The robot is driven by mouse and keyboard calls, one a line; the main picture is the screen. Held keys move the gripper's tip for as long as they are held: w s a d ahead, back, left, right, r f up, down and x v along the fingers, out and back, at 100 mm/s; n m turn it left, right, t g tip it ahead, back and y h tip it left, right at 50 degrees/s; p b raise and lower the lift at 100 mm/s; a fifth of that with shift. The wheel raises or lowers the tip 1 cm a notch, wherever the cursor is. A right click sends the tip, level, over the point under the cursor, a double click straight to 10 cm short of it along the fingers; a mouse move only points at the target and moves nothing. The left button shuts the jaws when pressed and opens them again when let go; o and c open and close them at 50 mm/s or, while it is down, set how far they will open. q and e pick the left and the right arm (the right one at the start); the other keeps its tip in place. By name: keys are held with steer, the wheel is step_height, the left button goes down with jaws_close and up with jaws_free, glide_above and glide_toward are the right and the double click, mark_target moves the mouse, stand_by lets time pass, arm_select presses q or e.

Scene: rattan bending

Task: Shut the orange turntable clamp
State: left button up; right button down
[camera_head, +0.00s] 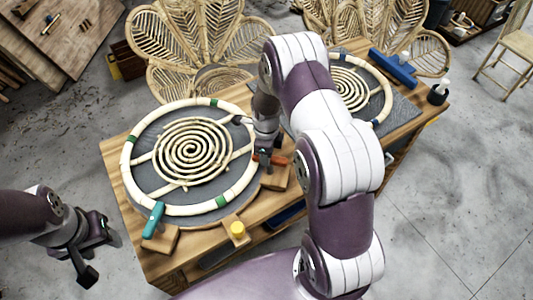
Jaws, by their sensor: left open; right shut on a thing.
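The orange clamp (279,160) sits on a small wooden block (276,180) at the right edge of the round turntable (152,183). My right gripper (263,156) reaches down over it and is shut on the orange clamp's handle; the fingers partly cover it, so its exact angle is hard to tell. A rattan ring (133,186) with a spiral (190,152) inside lies on the turntable. My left gripper (97,258) is open and empty, off the table at the lower left.
A teal clamp (153,220) stands on a block at the turntable's front left. A yellow knob (238,228) is at the front edge. A second rattan ring (384,95), a blue tool (394,68) and a dark jar (438,93) lie at the right. Rattan chair backs (190,45) stand behind.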

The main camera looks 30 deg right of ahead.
steer(key=shift+w+r, duration=0.15)
steer(key=c, duration=1)
jaws_free()
steer(key=shift+o, duration=0.6)
step_height(320, 180, up, 13)
steer(key=b, duration=0.1)
steer(key=shift+f+b, duration=0.2)
steer(key=shift+b, duration=0.1)
